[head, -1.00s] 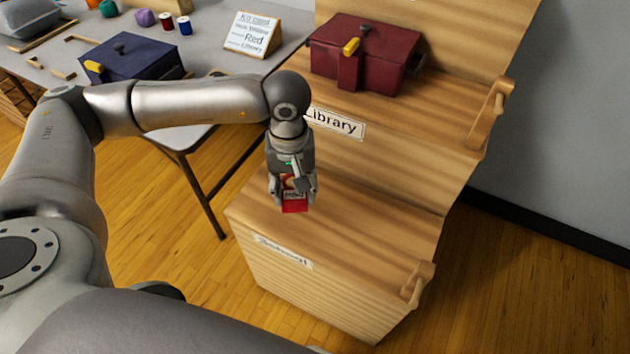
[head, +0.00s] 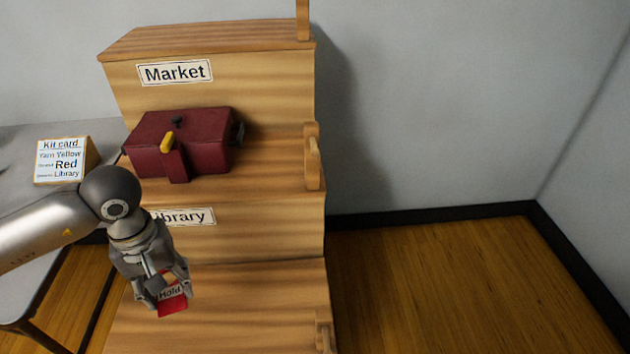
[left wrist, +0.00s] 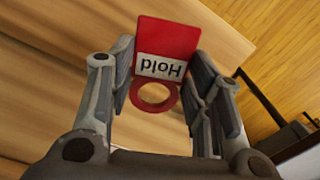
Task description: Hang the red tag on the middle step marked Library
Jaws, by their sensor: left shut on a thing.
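My left gripper (head: 163,292) is shut on the red tag (head: 173,305), which has a white "Hold" label. The tag hangs in front of the stepped wooden stand, over its lowest step (head: 240,300). In the left wrist view the tag (left wrist: 167,38) shows upside down between the fingers (left wrist: 160,95), with its red ring toward the palm. The middle step (head: 265,180) bears the Library label (head: 190,217), partly hidden by my arm. A wooden peg (head: 312,160) stands at that step's right edge. My right gripper is not in view.
A dark red box (head: 205,150) with a yellow clip sits on the middle step. The top step carries a Market label (head: 175,72). Another peg (head: 325,335) is on the lowest step. A kit card (head: 62,162) stands on the grey table at left. Floor right of the stand is clear.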

